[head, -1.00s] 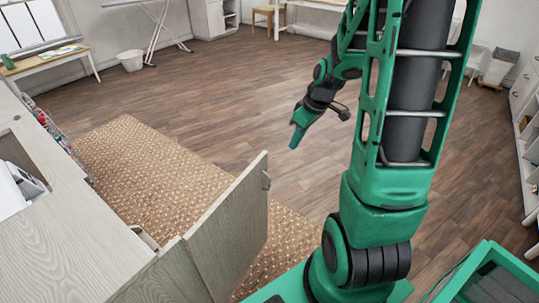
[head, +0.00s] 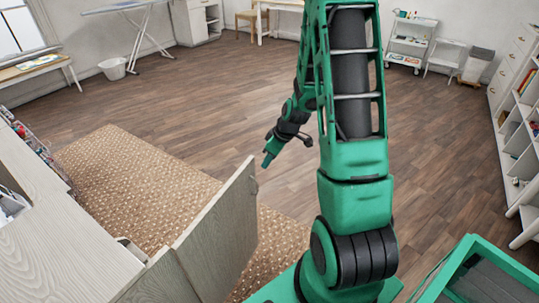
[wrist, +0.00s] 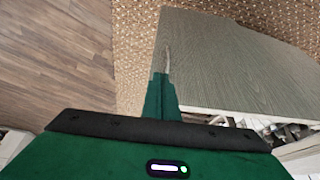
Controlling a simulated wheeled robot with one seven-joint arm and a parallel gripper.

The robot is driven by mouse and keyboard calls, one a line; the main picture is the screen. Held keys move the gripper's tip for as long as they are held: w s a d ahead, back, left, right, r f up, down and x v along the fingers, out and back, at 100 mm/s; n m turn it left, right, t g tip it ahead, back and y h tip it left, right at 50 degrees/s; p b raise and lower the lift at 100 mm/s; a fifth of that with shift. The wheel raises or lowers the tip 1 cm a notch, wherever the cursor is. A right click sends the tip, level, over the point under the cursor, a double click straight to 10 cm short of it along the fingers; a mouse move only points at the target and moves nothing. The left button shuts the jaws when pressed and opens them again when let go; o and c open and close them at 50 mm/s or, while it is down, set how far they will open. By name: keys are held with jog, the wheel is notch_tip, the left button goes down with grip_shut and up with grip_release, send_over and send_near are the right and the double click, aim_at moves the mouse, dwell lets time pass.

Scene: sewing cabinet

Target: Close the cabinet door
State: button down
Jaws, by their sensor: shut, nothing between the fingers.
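The cabinet door (head: 222,240) is a pale grey-brown wooden panel. It stands wide open, jutting out from the cabinet (head: 60,250) at the lower left. A small handle (head: 254,187) sits near its free edge. My gripper (head: 268,160) is shut and empty, pointing down, just beyond the door's free top corner in the head view. In the wrist view my fingers (wrist: 161,95) overlap the left part of the door (wrist: 235,65), close to its thin handle (wrist: 167,60). I cannot tell whether they touch.
A woven brown rug (head: 130,180) lies in front of the cabinet and under the door. Wooden floor (head: 190,90) is clear beyond it. A white shelf unit (head: 515,150) lines the right wall. A white bin (head: 112,68) stands far back.

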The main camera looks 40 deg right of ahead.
jog(key=shift+w+a+f, duration=0.1)
jog(key=shift+w+a, duration=0.2)
jog(key=shift+w, duration=0.3)
jog(key=shift+w+a, duration=0.3)
jog(key=shift+w, duration=0.35)
jog(key=shift+w+a+f, duration=0.1)
jog(key=shift+w+a, duration=0.2)
jog(key=shift+w, duration=0.3)
jog(key=shift+r, duration=0.1)
